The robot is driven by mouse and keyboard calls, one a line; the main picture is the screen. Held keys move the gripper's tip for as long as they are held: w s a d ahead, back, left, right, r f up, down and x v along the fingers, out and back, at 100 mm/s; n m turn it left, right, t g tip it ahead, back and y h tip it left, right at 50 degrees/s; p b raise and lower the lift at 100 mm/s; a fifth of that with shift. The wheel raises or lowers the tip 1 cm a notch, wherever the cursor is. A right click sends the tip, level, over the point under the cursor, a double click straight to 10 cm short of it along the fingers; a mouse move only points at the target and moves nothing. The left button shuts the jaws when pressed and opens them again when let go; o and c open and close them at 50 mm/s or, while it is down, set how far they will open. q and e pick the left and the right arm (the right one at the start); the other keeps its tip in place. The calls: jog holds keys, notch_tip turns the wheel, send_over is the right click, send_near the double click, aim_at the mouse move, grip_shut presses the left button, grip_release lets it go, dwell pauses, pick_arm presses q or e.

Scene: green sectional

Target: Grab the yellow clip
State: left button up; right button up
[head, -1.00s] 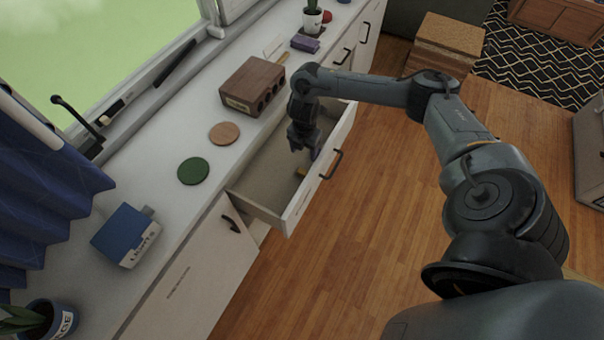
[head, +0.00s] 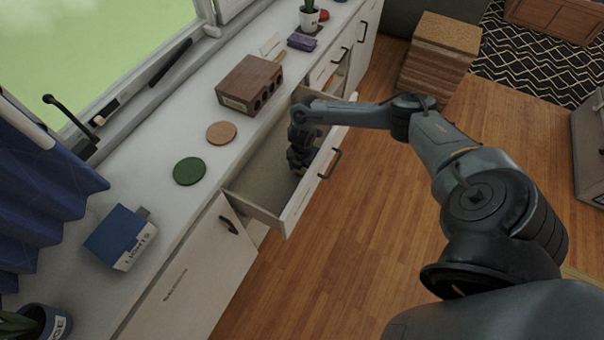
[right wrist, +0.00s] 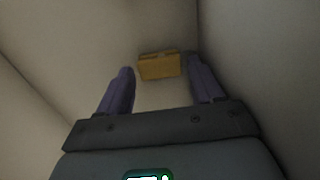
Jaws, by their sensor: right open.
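The yellow clip (right wrist: 159,66) lies on the floor of the open drawer in the right wrist view, near one drawer wall. It sits just beyond the tips of my right gripper (right wrist: 158,75), nearer the right finger; whether the right fingertip touches it I cannot tell. My right gripper is open, with nothing between its fingers. In the head view my right gripper (head: 300,168) reaches down inside the drawer (head: 257,188), and it and the arm hide the clip there. My left gripper is not in view.
The drawer's walls stand close around my right gripper. On the white counter above are a brown brick-like block (head: 249,85), a green disc (head: 190,171), a tan disc (head: 221,133) and a blue box (head: 122,237). Open wooden floor (head: 330,245) lies right of the drawer.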

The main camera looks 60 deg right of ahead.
jog(key=shift+f, duration=0.45)
jog(key=c, duration=0.8)
jog(key=shift+r, duration=0.15)
